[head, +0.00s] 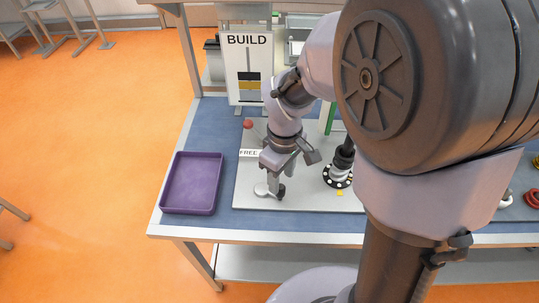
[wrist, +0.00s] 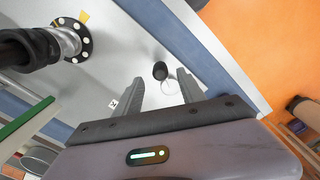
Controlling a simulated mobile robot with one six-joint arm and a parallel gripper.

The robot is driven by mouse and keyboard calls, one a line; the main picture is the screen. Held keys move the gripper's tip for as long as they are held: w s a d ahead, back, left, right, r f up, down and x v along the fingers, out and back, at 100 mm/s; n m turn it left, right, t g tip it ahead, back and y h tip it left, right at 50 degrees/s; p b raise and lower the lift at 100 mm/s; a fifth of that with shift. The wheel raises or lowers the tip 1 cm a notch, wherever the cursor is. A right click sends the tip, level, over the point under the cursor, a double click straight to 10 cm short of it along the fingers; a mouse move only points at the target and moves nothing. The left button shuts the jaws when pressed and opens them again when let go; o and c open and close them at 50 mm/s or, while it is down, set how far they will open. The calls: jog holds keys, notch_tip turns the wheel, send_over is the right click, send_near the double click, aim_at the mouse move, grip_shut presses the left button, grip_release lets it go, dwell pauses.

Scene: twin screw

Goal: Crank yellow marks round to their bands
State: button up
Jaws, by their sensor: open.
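A small crank with a pale disc (head: 262,189) and a dark upright knob (head: 281,191) sits near the front left of the grey plate. In the wrist view the dark knob (wrist: 160,70) stands beyond and between my fingertips, beside its pale round disc (wrist: 171,88). My gripper (head: 273,178) is open just over this crank, pointing down; its fingers (wrist: 160,88) are apart and hold nothing. A black dial with white dots (head: 337,182) lies to the right, with a yellow mark (head: 340,193) at its front edge; the mark also shows in the wrist view (wrist: 84,16).
A white BUILD board (head: 244,55) with black, grey and yellow bands stands at the back. A purple tray (head: 178,207) is left of the grey plate (head: 245,205). A red knob (head: 248,124) rises behind a FREE label. A dark post stands over the dial. My arm hides the right side.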

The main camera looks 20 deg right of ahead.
aim_at(281, 186)
notch_tip(281, 186, down, 6)
jog(key=shift+r+b, duration=0.1)
jog(key=shift+b, duration=0.8)
grip_shut()
